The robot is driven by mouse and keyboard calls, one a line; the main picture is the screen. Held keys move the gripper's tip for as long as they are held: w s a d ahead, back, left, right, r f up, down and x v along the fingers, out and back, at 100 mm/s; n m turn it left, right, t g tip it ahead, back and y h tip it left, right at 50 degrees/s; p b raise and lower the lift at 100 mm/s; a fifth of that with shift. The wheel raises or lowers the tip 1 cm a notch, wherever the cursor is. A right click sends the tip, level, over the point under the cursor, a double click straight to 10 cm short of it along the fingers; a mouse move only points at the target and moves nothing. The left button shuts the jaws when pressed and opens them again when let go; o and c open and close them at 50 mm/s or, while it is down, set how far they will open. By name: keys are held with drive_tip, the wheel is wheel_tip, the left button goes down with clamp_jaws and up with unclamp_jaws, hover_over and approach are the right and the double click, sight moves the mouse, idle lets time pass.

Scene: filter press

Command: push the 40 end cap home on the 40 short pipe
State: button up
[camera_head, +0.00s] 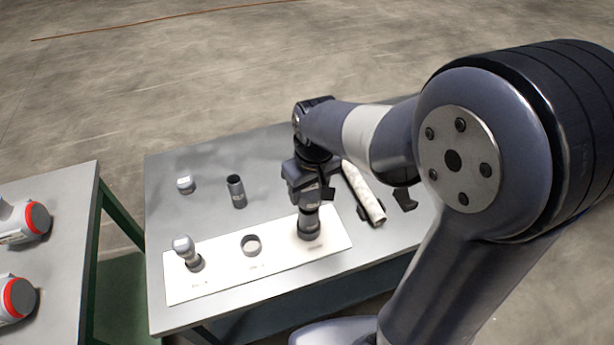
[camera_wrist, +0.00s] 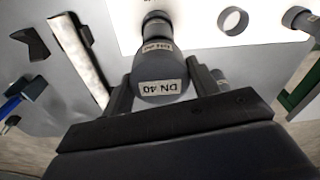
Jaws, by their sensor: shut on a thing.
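The 40 end cap (camera_wrist: 160,88), grey with a white "DN 40" label, sits between the fingers of my gripper (camera_wrist: 162,92) in the wrist view. My gripper (camera_head: 309,190) is shut on it, pointing down over the right end of the white board. The 40 short pipe (camera_wrist: 156,30), grey with a small label, stands below the cap, in line with it. In the head view the pipe (camera_head: 309,219) stands upright in the dark right-hand holder. The cap looks to be at the pipe's top; how far on it is, I cannot tell.
A long white roll (camera_head: 364,195) lies right of my gripper.

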sight(311, 190)
drive_tip(key=shift+f+b, duration=2.15)
drive_tip(key=shift+f, duration=0.65)
drive_tip(key=shift+f+b, duration=0.45)
drive_tip(key=shift+f, duration=0.15)
drive_tip(key=o, duration=0.8)
drive_tip(key=shift+r, duration=0.1)
drive_tip(key=shift+s+d+r+p, duration=0.1)
drive_tip(key=shift+s+r+p, duration=0.1)
drive_tip(key=shift+r+p, duration=1.45)
drive_tip(key=shift+s+d+r+p, duration=0.1)
drive_tip(key=shift+s+r+p, duration=0.1)
drive_tip(key=shift+r+p, duration=1.45)
drive_tip(key=shift+s+d+r+p, duration=0.1)
drive_tip(key=shift+s+r+p, duration=0.1)
drive_tip(key=shift+r+p, duration=1.45)
drive_tip(key=shift+r+b, duration=0.45)
drive_tip(key=shift+b, duration=0.05)
drive_tip(key=shift+f, duration=0.15)
